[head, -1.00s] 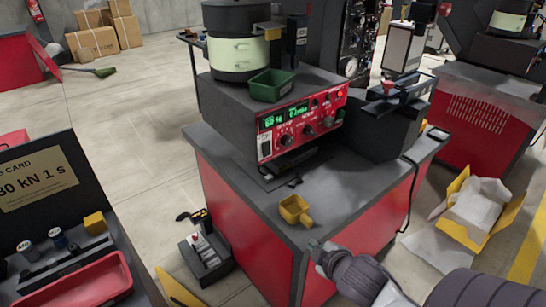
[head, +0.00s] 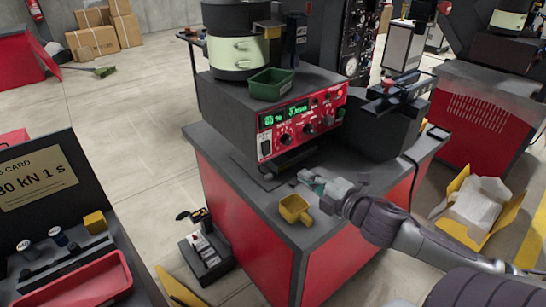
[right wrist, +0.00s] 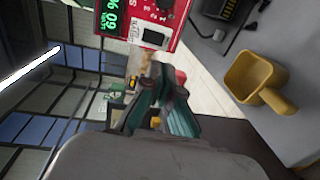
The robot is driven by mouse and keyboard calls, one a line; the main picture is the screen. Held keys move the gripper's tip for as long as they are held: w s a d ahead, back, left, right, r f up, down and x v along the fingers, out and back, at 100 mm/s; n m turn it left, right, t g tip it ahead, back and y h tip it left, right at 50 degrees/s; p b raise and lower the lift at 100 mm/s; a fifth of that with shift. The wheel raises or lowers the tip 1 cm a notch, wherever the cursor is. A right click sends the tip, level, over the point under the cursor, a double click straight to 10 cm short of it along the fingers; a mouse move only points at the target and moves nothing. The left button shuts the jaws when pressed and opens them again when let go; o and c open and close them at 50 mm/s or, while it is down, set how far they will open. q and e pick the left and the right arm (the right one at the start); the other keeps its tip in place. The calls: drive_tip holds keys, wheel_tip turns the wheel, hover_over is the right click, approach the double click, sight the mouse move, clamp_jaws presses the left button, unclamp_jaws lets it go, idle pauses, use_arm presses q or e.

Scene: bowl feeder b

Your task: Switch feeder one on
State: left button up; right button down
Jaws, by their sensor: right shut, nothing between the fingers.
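The feeder (head: 238,55) stands on the red and grey bench, a dark bowl with a pale green band on a dark box. Its red control panel (head: 303,122) has a lit green display (head: 285,115), several knobs and a dark rocker switch at its left end. In the right wrist view the red panel (right wrist: 172,22) appears turned sideways, with the switch (right wrist: 153,38) and "60 %" legible. My right gripper (head: 310,180) is shut and empty, over the bench in front of the panel and apart from it. Its fingers (right wrist: 165,100) point toward the switch end. My left gripper is out of view.
A yellow scoop (head: 295,209) lies on the bench (head: 250,190) just below my right gripper. A green tray (head: 271,84) sits on top of the feeder box. A dark unit (head: 385,125) stands right of the panel.

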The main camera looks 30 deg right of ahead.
sight(267, 154)
drive_tip(key=w, duration=0.4)
drive_tip(key=w+f+p, duration=0.1)
drive_tip(key=w, duration=0.4)
drive_tip(key=w+a, duration=0.1)
drive_tip(key=w, duration=0.3)
drive_tip(key=shift+w+f, duration=0.3)
drive_tip(key=shift+f, duration=0.05)
drive_tip(key=shift+w+f+b, duration=0.2)
drive_tip(key=shift+f+b, duration=0.2)
drive_tip(key=shift+b, duration=0.25)
drive_tip(key=shift+r, duration=0.35)
drive_tip(key=shift+p, duration=0.3)
drive_tip(key=shift+f, duration=0.1)
